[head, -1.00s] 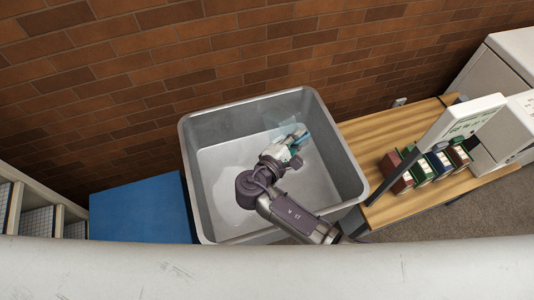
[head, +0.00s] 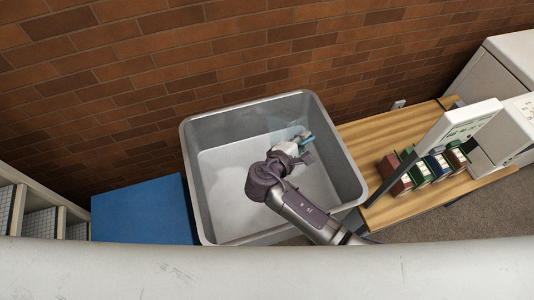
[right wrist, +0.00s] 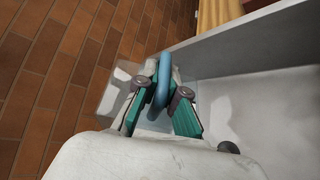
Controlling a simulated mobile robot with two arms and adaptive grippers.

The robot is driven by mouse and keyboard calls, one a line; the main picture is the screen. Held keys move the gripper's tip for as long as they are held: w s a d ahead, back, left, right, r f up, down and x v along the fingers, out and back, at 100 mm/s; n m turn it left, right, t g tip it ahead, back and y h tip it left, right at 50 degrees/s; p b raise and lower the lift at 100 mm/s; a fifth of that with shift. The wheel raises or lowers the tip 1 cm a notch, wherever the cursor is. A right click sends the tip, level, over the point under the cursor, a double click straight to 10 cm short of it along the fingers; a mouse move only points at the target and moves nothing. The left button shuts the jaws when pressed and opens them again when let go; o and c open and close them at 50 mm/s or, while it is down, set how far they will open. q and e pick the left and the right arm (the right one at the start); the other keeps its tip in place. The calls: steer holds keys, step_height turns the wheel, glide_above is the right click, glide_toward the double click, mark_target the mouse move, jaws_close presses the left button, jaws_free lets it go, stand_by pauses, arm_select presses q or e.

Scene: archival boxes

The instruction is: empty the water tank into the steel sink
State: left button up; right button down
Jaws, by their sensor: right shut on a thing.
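The grey steel sink (head: 212,212) stands against the brick wall in the head view. Its wall also shows in the right wrist view (right wrist: 235,45). My right gripper (head: 303,143) is over the right part of the sink. It is shut on the blue handle (right wrist: 163,78) of the clear water tank (head: 283,127). The tank is see-through and hard to make out, so its exact tilt and any water in it cannot be told. Its clear wall also shows beside the fingers in the right wrist view (right wrist: 117,93). My left gripper is not in view.
A wooden table (head: 385,127) stands right of the sink, with several red, green and blue boxes (head: 421,172) and a pale upright panel (head: 462,124). A blue block (head: 142,212) stands left of the sink. The brick wall (head: 200,50) closes off the back.

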steer(key=d+p, duration=0.1)
steer(key=w+d+g+y+p, duration=0.1)
steer(key=p, duration=0.1)
steer(key=w+d+f+m+g+y+p, duration=0.1)
steer(key=shift+d+p, duration=0.3)
steer(key=shift+p, duration=0.05)
steer(key=w+d+f+m+g+y+b, duration=0.1)
steer(key=w+d+f+g+y+b, duration=0.1)
steer(key=d+f+g+y, duration=0.3)
steer(key=w+d+f+m+g+y+b, duration=0.1)
steer(key=w+d+f+y+b, duration=0.15)
steer(key=f, duration=0.35)
steer(key=shift+w+r+g+y+p, duration=0.15)
steer(key=shift+r+g+y+p, duration=0.35)
steer(key=shift+r, duration=0.6)
steer(key=shift+w+r+g+y+p, duration=0.1)
steer(key=shift+r+g+y+p, duration=0.1)
steer(key=shift+r+y+p, duration=0.65)
steer(key=shift+r+b, duration=0.2)
steer(key=shift+b, duration=0.1)
